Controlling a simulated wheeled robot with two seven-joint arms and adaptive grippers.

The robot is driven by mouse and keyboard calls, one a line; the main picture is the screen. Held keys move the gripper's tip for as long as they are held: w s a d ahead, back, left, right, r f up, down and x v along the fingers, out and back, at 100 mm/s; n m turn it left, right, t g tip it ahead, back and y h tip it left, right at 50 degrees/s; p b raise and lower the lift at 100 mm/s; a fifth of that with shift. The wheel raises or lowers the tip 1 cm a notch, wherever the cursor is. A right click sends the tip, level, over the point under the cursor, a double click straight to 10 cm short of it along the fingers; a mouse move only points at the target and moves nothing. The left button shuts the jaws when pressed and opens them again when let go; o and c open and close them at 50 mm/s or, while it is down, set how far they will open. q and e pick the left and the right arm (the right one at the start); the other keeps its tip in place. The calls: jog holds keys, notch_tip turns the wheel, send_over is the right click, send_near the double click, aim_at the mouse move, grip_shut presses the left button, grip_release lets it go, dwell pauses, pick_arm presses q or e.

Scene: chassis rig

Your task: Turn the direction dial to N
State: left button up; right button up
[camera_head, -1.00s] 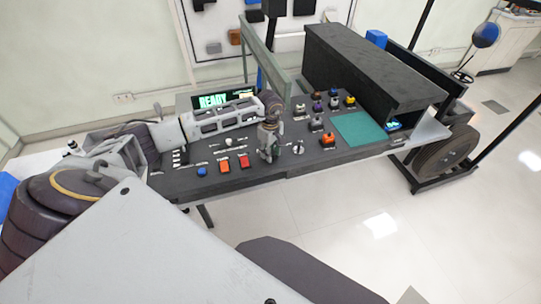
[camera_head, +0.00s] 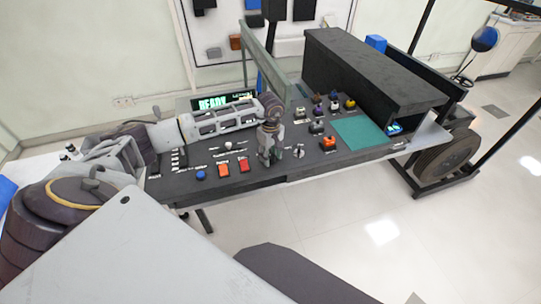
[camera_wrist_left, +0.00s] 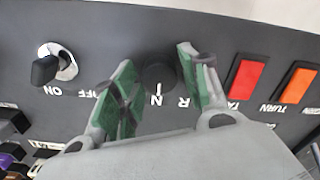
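The direction dial (camera_wrist_left: 158,70) is a dark round knob on the black control panel in the left wrist view. White letters N and R show beside it, on the side nearer my wrist. My left gripper (camera_wrist_left: 156,66) is open, with one green-padded finger on each side of the dial. Narrow gaps seem to show between the pads and the knob; I cannot tell whether either touches. In the head view, my left gripper (camera_head: 266,160) points down at the panel (camera_head: 225,190) and hides the dial. My right gripper is not in view.
Red (camera_wrist_left: 248,76) and orange (camera_wrist_left: 297,84) buttons lie on the other side. A screen (camera_head: 212,103) reads READY. A green mat (camera_head: 358,132) lies farther right.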

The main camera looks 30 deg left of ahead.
aim_at(271, 156)
pick_arm(q)
jog(key=shift+o, duration=0.6)
jog(key=shift+r, duration=0.4)
notch_tip(271, 156, up, 11)
jog(key=shift+r, duration=0.1)
dwell(0.6)
